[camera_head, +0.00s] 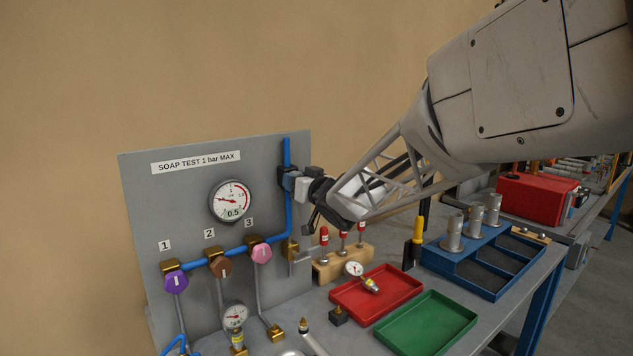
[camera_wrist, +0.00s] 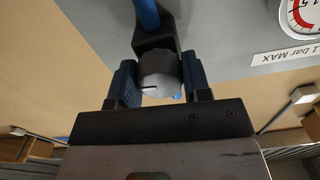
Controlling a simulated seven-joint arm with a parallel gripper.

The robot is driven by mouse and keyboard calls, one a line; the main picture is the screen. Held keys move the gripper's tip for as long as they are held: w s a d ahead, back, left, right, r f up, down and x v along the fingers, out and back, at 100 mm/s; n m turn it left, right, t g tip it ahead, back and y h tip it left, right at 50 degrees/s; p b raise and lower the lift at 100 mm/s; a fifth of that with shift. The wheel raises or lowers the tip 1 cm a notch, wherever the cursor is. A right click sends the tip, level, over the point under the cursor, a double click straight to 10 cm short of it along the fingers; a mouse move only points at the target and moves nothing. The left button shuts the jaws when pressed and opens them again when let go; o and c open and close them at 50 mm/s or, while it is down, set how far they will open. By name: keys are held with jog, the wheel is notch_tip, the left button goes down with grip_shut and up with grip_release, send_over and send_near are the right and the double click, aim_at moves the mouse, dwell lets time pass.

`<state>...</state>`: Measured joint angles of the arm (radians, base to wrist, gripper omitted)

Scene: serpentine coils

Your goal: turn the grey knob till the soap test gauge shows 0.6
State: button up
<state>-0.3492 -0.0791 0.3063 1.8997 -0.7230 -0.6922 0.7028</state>
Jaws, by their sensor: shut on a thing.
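The grey knob (camera_wrist: 158,72) sits on a black valve body on the blue pipe; a dark mark shows on its face in the wrist view. My gripper (camera_wrist: 159,86) has one blue finger on each side of the knob and is shut on it. In the head view my gripper (camera_head: 289,181) is at the panel's right edge and hides most of the knob. The round soap test gauge (camera_head: 232,203) is on the panel, under the SOAP TEST label. Its red needle points left and slightly up; the exact reading is too small to tell. Part of it shows in the wrist view (camera_wrist: 302,14).
Purple (camera_head: 176,281), brown (camera_head: 220,267) and pink (camera_head: 261,253) knobs sit lower on the grey panel (camera_head: 150,220). A small gauge (camera_head: 235,316) stands below. Red (camera_head: 400,285) and green (camera_head: 428,325) trays and a blue rack (camera_head: 490,262) lie right.

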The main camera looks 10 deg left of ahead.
jog(key=shift+m, duration=1.2)
jog(key=o, duration=1.2)
jog(key=shift+d, duration=0.1)
jog(key=v, duration=0.7)
jog(key=shift+s+d, duration=0.25)
jog(key=shift+s, duration=0.1)
jog(key=shift+s+d, duration=0.1)
jog(key=shift+v, duration=2.3)
